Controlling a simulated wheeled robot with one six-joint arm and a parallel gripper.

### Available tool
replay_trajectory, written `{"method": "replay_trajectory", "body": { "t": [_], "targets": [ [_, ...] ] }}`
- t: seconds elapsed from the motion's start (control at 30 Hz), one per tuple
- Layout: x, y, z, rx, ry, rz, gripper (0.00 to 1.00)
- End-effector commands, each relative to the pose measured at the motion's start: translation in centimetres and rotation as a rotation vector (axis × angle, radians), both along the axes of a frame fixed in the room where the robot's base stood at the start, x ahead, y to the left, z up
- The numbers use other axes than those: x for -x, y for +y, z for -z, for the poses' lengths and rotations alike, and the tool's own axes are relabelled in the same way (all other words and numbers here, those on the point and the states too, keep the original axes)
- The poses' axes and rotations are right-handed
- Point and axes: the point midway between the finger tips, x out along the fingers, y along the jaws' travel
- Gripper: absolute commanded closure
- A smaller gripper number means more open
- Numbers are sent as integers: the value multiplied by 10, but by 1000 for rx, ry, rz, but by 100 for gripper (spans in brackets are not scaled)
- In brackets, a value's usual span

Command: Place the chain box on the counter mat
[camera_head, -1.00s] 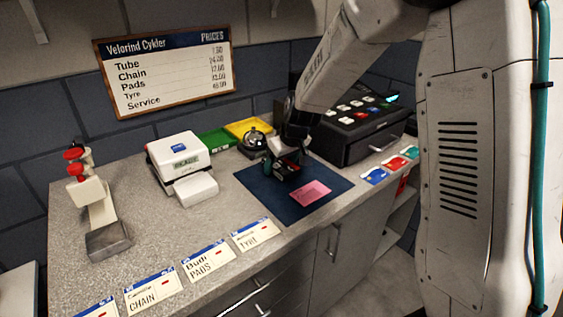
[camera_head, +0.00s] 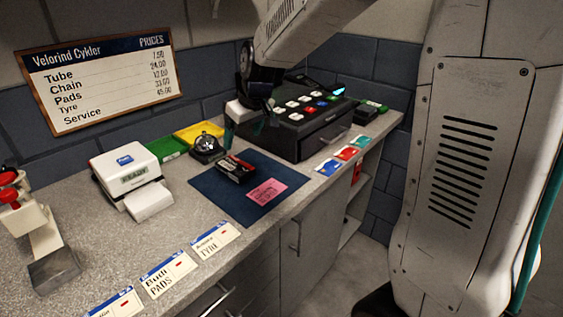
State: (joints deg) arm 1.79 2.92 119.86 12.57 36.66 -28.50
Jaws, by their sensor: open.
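The chain box (camera_head: 236,169), a small dark box with red and white print, lies on the dark blue counter mat (camera_head: 228,199), towards its back half. A pink slip (camera_head: 266,191) lies on the mat in front of it, close to the box. My gripper (camera_head: 243,125) is open and apart from the box, above and behind it, in front of the left side of the cash register. Its fingers are partly dark and hard to make out. Nothing shows between them.
The black cash register (camera_head: 318,136) stands right of the mat. A bell (camera_head: 207,148), green tray (camera_head: 168,149), yellow tray (camera_head: 199,131) and white card printer (camera_head: 125,169) stand left and behind. Price cards (camera_head: 169,273) and coloured cards (camera_head: 328,167) line the front edge.

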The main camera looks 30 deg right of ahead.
Motion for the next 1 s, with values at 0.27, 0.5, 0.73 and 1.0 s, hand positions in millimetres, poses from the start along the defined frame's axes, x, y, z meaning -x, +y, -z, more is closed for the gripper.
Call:
{"method": "replay_trajectory", "body": {
  "t": [0.27, 0.5, 0.73, 1.0],
  "targets": [
    [76, 2, -34, -9, 53, 48, 20],
    [210, -1, -54, 4, 165, 160, 20],
    [306, -9, -46, 33, 245, 268, 20],
    [338, -11, -39, 48, 276, 316, 20]
  ]
}}
